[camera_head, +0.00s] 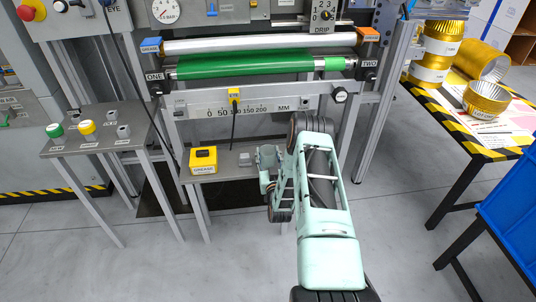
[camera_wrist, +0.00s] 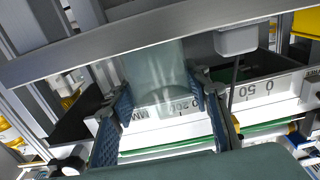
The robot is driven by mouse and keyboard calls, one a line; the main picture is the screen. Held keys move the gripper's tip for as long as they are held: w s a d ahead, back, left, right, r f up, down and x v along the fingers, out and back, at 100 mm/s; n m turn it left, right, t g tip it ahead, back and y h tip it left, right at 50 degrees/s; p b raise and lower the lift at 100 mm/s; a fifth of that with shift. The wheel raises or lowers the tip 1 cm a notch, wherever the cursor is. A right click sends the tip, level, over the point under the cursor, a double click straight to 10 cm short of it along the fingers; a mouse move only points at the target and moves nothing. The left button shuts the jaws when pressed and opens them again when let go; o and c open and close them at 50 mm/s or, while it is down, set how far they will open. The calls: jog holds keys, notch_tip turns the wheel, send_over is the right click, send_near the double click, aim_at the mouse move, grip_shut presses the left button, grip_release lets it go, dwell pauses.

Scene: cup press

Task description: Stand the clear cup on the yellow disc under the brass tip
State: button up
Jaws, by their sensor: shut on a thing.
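The clear cup (camera_wrist: 155,70) shows in the wrist view as a see-through, pale grey-green shape. It sits between the blue pads of my gripper (camera_wrist: 160,97), which is shut on it. The scale markings show through the cup. In the head view my gripper (camera_head: 268,165) is at the right end of the low grey shelf, below the scale bar; the cup cannot be made out there. I cannot make out the yellow disc or the brass tip in either view.
A yellow box (camera_head: 203,160) stands on the shelf left of my gripper. The white scale bar (camera_head: 245,106) and green roller (camera_head: 245,66) run above. A button table (camera_head: 98,133) stands at the left, and a striped table (camera_head: 470,120) with gold rolls at the right.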

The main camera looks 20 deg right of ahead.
jog(key=o, duration=1.1)
jog(key=shift+r, duration=0.15)
